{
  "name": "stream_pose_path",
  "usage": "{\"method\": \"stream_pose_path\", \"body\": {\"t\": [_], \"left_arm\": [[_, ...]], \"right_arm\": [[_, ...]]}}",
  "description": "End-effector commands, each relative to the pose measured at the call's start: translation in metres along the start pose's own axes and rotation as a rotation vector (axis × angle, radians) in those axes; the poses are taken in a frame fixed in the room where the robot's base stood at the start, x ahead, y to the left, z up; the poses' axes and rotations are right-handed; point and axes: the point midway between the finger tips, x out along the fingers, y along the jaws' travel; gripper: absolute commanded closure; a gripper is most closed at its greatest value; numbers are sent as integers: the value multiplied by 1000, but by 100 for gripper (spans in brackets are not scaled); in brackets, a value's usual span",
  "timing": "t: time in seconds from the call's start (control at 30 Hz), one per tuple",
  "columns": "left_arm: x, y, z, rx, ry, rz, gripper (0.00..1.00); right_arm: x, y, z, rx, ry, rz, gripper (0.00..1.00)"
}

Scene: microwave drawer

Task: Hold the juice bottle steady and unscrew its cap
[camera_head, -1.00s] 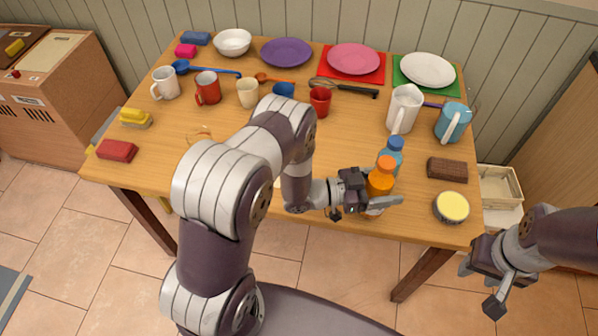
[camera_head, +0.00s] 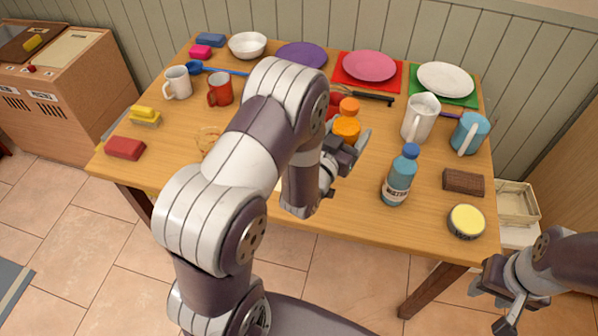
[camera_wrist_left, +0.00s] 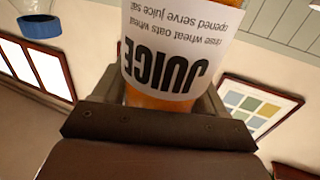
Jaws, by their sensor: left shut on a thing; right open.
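The orange juice bottle (camera_head: 347,128) has its orange cap (camera_head: 349,105) on top. My left gripper (camera_head: 346,145) is shut around its body, and the bottle appears raised above the table. My left arm and gripper hide its lower part in the head view. In the left wrist view the bottle's white label (camera_wrist_left: 165,55), reading JUICE upside down, stands between the fingers. My right gripper (camera_head: 497,296) is open and empty at the lower right, beyond the table's front edge and well apart from the bottle.
A blue water bottle (camera_head: 398,178) stands on the table (camera_head: 330,215) right of the juice bottle. A yellow-topped tin (camera_head: 466,221), a brown block (camera_head: 463,183), a white pitcher (camera_head: 420,118) and a blue pitcher (camera_head: 469,133) stand at the right. A red cup lies partly hidden behind the juice bottle.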

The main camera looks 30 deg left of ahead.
Motion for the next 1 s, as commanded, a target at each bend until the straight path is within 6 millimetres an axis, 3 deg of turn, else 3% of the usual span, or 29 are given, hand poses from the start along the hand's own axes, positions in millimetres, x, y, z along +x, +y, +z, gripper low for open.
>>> {"method": "stream_pose_path", "body": {"t": [0.07, 0.3, 0.47, 0.57, 0.8, 1.0], "left_arm": [[-2, -15, 3, 2, 0, -35, 100], [-8, -83, 42, -1, -2, -45, 100], [-9, -114, 61, 1, 1, -39, 100], [-9, -122, 68, 1, 1, -36, 100], [-9, -122, 105, 0, 0, -33, 100], [-9, -122, 107, 2, 2, -33, 100]], "right_arm": [[1, 0, 0, 0, 0, 0, 57], [0, 0, 0, 0, 0, 0, 57], [0, 0, 0, 0, 0, 0, 57], [0, 0, 0, 0, 0, 0, 57], [2, 0, 0, 0, 0, 0, 57], [2, 0, 0, 0, 0, 0, 57]]}}
